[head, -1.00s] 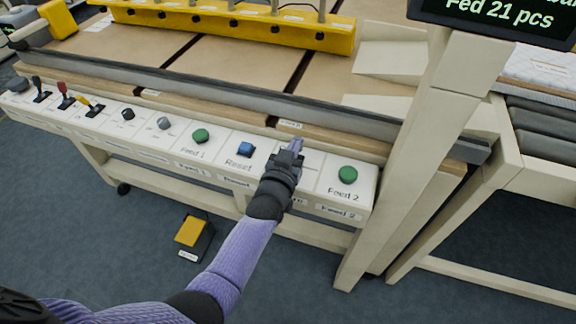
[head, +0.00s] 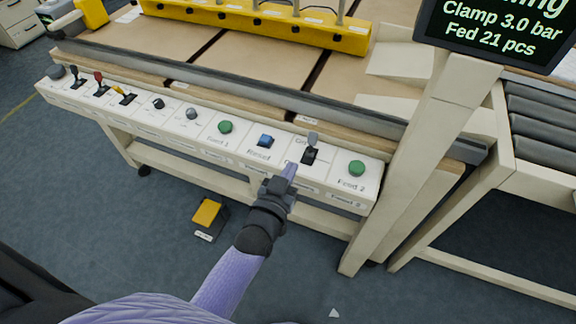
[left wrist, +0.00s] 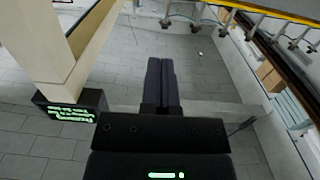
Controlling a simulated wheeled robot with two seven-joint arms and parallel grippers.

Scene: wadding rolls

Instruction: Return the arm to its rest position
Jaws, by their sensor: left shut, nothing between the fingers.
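My left gripper (head: 290,172) is shut and empty, with its purple fingers together. It is just in front of the white control panel's front edge, below a grey-topped lever (head: 312,141) and apart from it. My purple left forearm reaches up from the bottom of the head view. My right gripper is in neither current view.
The control panel (head: 207,142) carries a blue Reset button (head: 265,141), a green Feed 2 button (head: 357,168) and several levers and knobs. A cream post (head: 425,150) stands right. A yellow pedal (head: 207,212) is on the floor. Open floor lies in front.

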